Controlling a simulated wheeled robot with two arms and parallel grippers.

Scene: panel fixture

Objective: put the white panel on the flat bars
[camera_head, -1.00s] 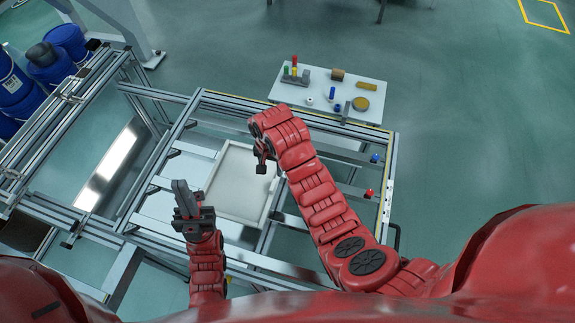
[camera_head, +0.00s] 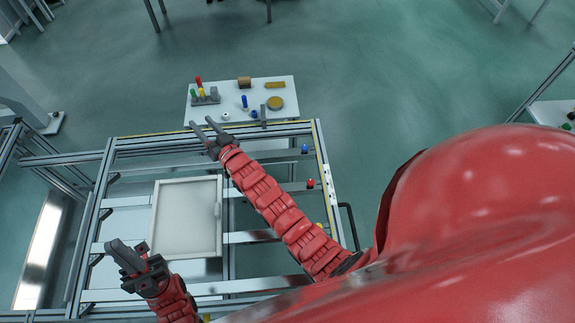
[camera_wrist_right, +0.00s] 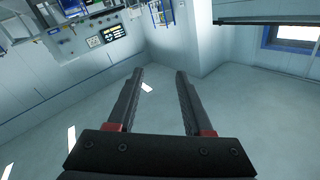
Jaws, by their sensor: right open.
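The white panel (camera_head: 187,217), a flat rectangle with a raised rim, lies level inside the metal frame in the head view, among the flat bars (camera_head: 250,237). I cannot tell whether it rests on the bars or what supports its underside. My left gripper (camera_head: 118,250) is at the panel's near left corner, apart from it in the picture; its fingers overlap, so their opening is unclear. My right gripper (camera_head: 201,122) is open and empty above the frame's far rail, beyond the panel. Its spread fingers also show in the right wrist view (camera_wrist_right: 160,75), with nothing between them.
A small white side table (camera_head: 240,102) stands beyond the far rail, holding coloured pegs, a grey block and a yellow disc (camera_head: 275,103). A red knob (camera_head: 310,183) and a blue knob (camera_head: 305,149) are at the frame's right. Open floor lies beyond.

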